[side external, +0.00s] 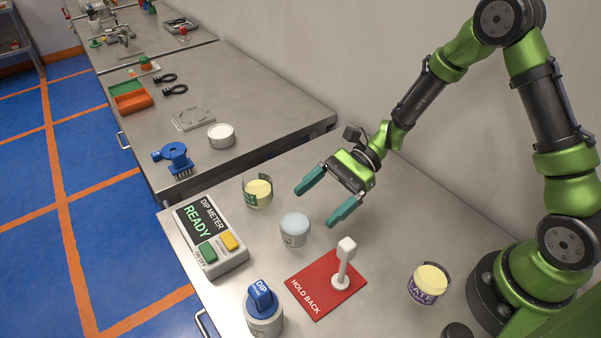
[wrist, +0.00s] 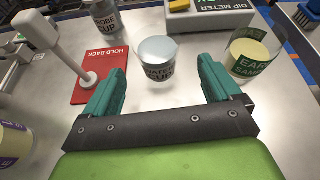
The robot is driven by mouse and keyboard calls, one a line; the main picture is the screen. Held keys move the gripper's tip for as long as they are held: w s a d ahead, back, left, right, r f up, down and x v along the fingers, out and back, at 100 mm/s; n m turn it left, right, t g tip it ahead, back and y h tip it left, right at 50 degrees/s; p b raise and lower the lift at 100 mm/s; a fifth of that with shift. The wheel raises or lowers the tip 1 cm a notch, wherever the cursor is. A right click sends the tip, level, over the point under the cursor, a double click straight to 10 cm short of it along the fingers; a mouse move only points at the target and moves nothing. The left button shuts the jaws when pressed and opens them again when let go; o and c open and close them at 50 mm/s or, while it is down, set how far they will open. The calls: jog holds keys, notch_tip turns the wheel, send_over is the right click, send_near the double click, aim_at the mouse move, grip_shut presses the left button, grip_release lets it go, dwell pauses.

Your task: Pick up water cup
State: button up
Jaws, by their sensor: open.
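The water cup (side external: 294,230) is a small clear cup with pale blue liquid and a dark label. It stands upright on the metal bench in the side view, between a yellow-filled cup and the red card. It also shows in the wrist view (wrist: 158,58), ahead of my fingers and near the middle of the gap between them. My gripper (side external: 327,196) is open and empty, with teal fingers held above the bench, up and to the right of the water cup in the side view. The gripper also shows in the wrist view (wrist: 160,80). The cup and fingers appear apart.
A red HOLD BACK card (side external: 318,284) carries a white upright post (side external: 344,262). A yellow-filled cup with a green label (side external: 258,192), the dip meter (side external: 209,236), a probe cup (side external: 264,316) and a purple-labelled cup (side external: 427,284) stand around. Bare bench lies right of the water cup.

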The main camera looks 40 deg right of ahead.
aim_at(286, 229)
jog(key=x, duration=0.8)
jog(key=shift+s+a+f, duration=0.1)
jog(key=shift+a+f, duration=0.15)
jog(key=shift+f, duration=0.1)
jog(key=shift+c, duration=0.5)
jog(key=c, duration=1)
jog(key=shift+c, duration=0.2)
jog(key=shift+r, duration=0.15)
jog(key=shift+r, duration=0.5)
jog(key=shift+s+d+r, duration=0.2)
jog(key=shift+s+r, duration=0.05)
jog(key=shift+r, duration=0.35)
jog(key=shift+s+d+r, duration=0.2)
jog(key=shift+r, duration=0.45)
jog(key=s+d, duration=0.2)
jog(key=s, duration=0.2)
jog(key=s+d+r, duration=0.1)
jog(key=s+d, duration=0.2)
jog(key=s, duration=0.1)
jog(key=s+d, duration=0.3)
jog(key=s, duration=0.1)
jog(key=shift+s+d+r, duration=0.15)
